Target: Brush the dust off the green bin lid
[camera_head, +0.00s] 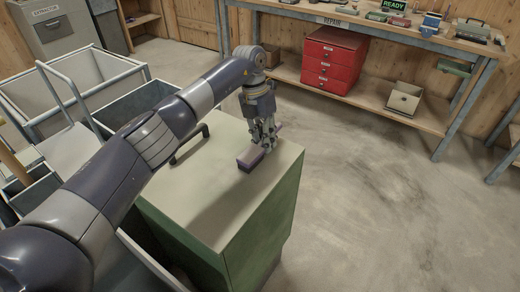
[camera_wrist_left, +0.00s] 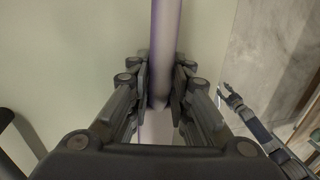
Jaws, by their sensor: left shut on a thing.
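The green bin (camera_head: 262,228) stands in the middle of the head view, with its pale green lid (camera_head: 200,185) closed and flat on top. A dark bar handle (camera_head: 190,145) sits on the lid. My left gripper (camera_head: 264,144) is over the lid's far right part, shut on a purple brush (camera_head: 247,160). The brush is low, at or just above the lid; its contact is hidden. In the left wrist view the brush's purple handle (camera_wrist_left: 165,45) lies between the fingers. No clear dust shows. A dark finger-like shape at the right of that view looks like my right gripper (camera_wrist_left: 230,97), too small to judge.
Open metal-framed bins (camera_head: 75,85) crowd the left. The floor (camera_head: 400,200) right of the green bin is clear.

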